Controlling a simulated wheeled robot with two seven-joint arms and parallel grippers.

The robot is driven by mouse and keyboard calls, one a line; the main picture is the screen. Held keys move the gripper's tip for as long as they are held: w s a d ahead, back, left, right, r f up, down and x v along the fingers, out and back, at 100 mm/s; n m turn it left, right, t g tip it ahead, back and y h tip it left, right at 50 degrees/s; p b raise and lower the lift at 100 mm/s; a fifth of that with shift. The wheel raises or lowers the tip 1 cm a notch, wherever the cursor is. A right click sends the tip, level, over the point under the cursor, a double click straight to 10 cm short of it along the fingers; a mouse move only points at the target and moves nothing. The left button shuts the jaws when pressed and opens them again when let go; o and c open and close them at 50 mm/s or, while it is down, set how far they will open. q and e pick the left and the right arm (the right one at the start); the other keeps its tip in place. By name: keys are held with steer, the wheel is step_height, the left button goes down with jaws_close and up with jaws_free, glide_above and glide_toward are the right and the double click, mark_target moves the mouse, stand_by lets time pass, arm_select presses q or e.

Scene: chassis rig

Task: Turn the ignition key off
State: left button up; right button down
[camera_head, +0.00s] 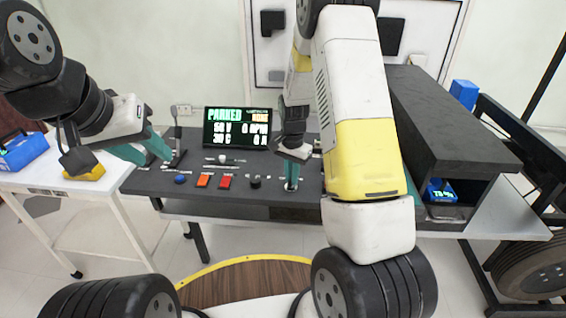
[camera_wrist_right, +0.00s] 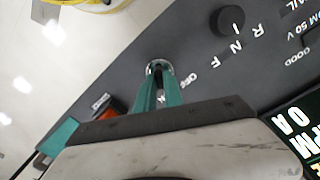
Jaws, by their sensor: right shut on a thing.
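My right gripper (camera_head: 291,184) points down at the dark control panel (camera_head: 150,184), with its teal fingers closed at the ignition switch. In the right wrist view the fingertips (camera_wrist_right: 158,72) are shut together over a round metallic switch collar (camera_wrist_right: 153,66); the key between them is hidden. A white "OFF" label (camera_wrist_right: 187,77) lies beside the fingers, and another label is partly covered by them. The key's exact angle cannot be told. My left gripper (camera_head: 146,152) is open and empty above the panel's left end. The display (camera_head: 237,128) reads "PARKED" with 0 RPM.
The panel carries a blue button (camera_head: 180,180), an orange switch (camera_head: 203,180), a red switch (camera_head: 225,181) and a black knob (camera_head: 254,182), marked R, N, F in the wrist view. A dark box-shaped beam (camera_head: 445,115) stands right. A white table (camera_head: 60,180) is left.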

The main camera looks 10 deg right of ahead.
steer(key=n, duration=1.1)
stand_by(0.3)
steer(key=shift+n, duration=0.3)
steer(key=c, duration=1.5)
jaws_free()
steer(key=shift+o, duration=0.2)
steer(key=shift+a+r, duration=0.1)
steer(key=shift+r, duration=3.85)
